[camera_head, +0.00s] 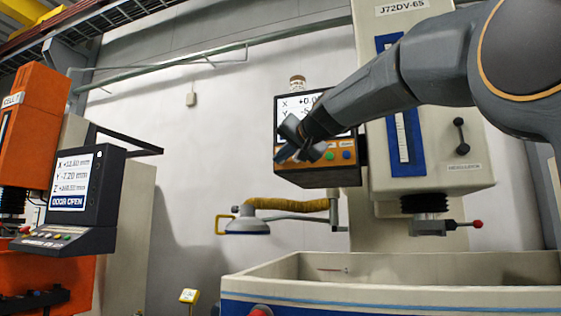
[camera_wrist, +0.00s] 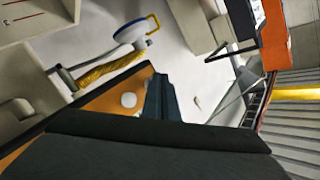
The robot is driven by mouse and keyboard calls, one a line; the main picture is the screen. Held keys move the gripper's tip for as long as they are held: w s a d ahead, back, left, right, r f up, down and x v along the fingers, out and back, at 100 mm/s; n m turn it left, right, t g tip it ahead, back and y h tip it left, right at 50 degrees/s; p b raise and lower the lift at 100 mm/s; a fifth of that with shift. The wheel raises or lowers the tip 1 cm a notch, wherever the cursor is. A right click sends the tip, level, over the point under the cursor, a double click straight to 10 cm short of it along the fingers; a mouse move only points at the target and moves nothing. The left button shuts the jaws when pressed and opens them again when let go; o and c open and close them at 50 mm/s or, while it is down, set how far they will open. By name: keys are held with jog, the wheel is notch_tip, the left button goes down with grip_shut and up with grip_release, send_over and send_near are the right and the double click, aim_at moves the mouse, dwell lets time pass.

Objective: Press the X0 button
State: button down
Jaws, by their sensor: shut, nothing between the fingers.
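The readout box (camera_head: 352,178) with a screen (camera_head: 284,106) showing X and Y lines and an orange button strip hangs on the machine column. In the wrist view a round white button (camera_wrist: 128,99) on the orange strip (camera_wrist: 105,100) is just left of my gripper (camera_wrist: 160,82). Whether the fingertips touch the panel cannot be told.
A yellow-sleeved lamp arm (camera_head: 290,204) and lamp (camera_head: 247,222) are below the box. The cream machine column (camera_head: 455,165) is right, above an open tank (camera_head: 400,290). An orange machine with its own display (camera_head: 75,185) stands left. Bare wall lies between.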

jog(key=s+a, duration=0.2)
jog(key=s, duration=0.3)
jog(key=shift+s, duration=0.35)
dwell(0.8)
